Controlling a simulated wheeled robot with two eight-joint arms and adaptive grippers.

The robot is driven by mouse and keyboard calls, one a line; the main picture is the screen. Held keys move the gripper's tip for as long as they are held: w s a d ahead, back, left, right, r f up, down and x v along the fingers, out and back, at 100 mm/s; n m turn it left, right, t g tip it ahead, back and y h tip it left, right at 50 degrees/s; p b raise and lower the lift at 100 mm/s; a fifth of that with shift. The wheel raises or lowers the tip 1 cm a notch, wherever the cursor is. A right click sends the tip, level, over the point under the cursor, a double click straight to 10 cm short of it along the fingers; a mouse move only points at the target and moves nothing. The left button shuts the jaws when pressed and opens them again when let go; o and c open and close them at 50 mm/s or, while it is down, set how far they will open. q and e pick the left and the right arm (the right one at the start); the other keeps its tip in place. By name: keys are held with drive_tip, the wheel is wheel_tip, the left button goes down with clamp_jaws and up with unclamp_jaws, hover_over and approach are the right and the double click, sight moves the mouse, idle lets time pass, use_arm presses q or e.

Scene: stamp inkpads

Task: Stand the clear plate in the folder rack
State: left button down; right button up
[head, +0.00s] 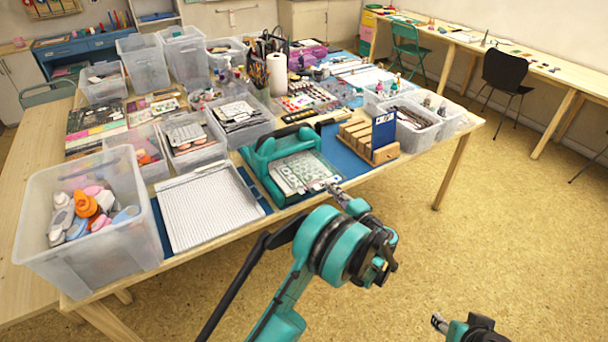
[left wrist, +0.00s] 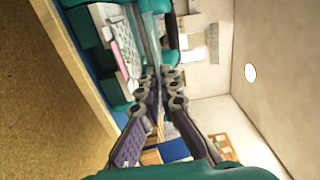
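The clear plate (head: 318,182) is hard to make out against the patterned pale sheet in the teal press (head: 262,160). My left gripper (head: 333,187) is at its near right edge. In the left wrist view its fingers (left wrist: 158,88) are close together on a thin, see-through edge, which looks like the clear plate (left wrist: 150,42). I cannot tell if the plate is clear of the sheet below. The wooden folder rack (head: 357,136) stands right of the press, with a blue panel at its right end. My right gripper (head: 438,322) is low at the right, away from the table.
A white ridged board (head: 208,205) lies left of the press. A clear bin of punches (head: 85,215) stands at the table's front left. A clear bin (head: 412,128) stands right of the rack. The floor in front of the table is open.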

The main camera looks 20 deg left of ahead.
use_arm(q)
drive_tip(key=r+v, duration=0.2)
drive_tip(key=v, duration=1.3)
drive_tip(key=shift+b, duration=0.35)
drive_tip(key=shift+r, duration=0.15)
